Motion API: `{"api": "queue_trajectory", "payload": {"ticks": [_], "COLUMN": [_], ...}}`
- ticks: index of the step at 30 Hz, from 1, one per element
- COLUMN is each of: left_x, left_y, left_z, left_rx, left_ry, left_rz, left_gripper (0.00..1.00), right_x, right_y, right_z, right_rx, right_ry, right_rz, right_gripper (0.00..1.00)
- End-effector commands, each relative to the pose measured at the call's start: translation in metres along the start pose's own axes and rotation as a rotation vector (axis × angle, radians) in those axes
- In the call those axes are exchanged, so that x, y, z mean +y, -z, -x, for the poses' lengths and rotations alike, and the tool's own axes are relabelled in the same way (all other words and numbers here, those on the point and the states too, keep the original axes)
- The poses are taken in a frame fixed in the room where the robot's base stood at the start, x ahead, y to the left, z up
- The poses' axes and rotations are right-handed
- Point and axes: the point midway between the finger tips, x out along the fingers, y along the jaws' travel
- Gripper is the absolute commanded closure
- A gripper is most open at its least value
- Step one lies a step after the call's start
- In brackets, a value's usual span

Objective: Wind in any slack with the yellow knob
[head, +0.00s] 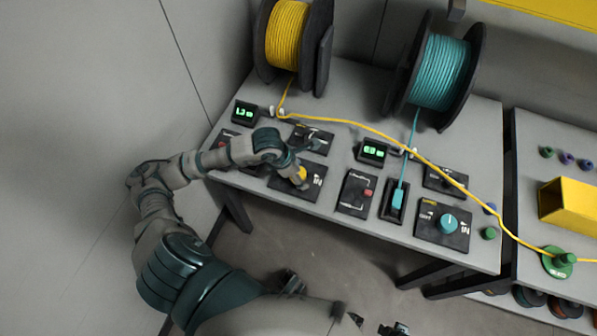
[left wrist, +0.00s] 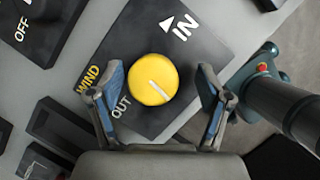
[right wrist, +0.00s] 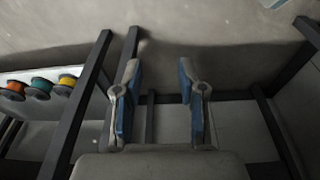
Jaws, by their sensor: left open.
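The yellow knob (left wrist: 152,80) sits on a black panel (left wrist: 195,60) marked WIND, IN and OUT; its white pointer line runs diagonally. In the head view the knob (head: 301,174) is partly covered by my left gripper (head: 299,163). In the left wrist view my left gripper (left wrist: 158,78) is open, one finger on each side of the knob with visible gaps. The yellow spool (head: 287,35) stands behind. Its yellow cable (head: 370,127) runs across the bench to a green fitting (head: 560,260) at right. My right gripper (right wrist: 156,85) is open and empty, beneath bench level.
A teal spool (head: 440,72) feeds a teal cable to a slotted block. A teal knob (head: 448,223) sits on a similar panel. Two green displays (head: 244,111) (head: 373,151) stand behind the panels. A yellow box (head: 570,204) is on the right bench. Dark bench legs (right wrist: 75,105) flank my right gripper.

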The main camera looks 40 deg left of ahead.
Motion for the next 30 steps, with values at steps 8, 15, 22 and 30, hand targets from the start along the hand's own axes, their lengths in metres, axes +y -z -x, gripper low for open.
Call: {"api": "queue_trajectory", "payload": {"ticks": [8, 15, 22, 30], "left_x": [0.005, 0.005, 0.006, 0.006], "left_y": [0.005, 0.004, 0.003, 0.003], "left_z": [-0.001, 0.0, 0.0, -0.002], "left_rx": [0.0, 0.004, 0.002, -0.001], "left_ry": [0.005, -0.002, -0.004, 0.042], "left_rz": [0.003, 0.004, 0.004, -0.104], "left_gripper": [0.42, 0.82, 0.82, 0.82], "right_x": [-0.004, -0.006, -0.005, -0.003], "right_y": [0.002, 0.002, 0.002, 0.001], "right_z": [0.001, 0.001, 0.0, 0.025], "right_rx": [0.001, 0.002, 0.002, 0.009], "right_ry": [0.002, 0.007, 0.005, 0.002], "right_rz": [-0.001, -0.004, -0.003, 0.001], "right_gripper": [0.6, 0.6, 0.6, 0.6]}}
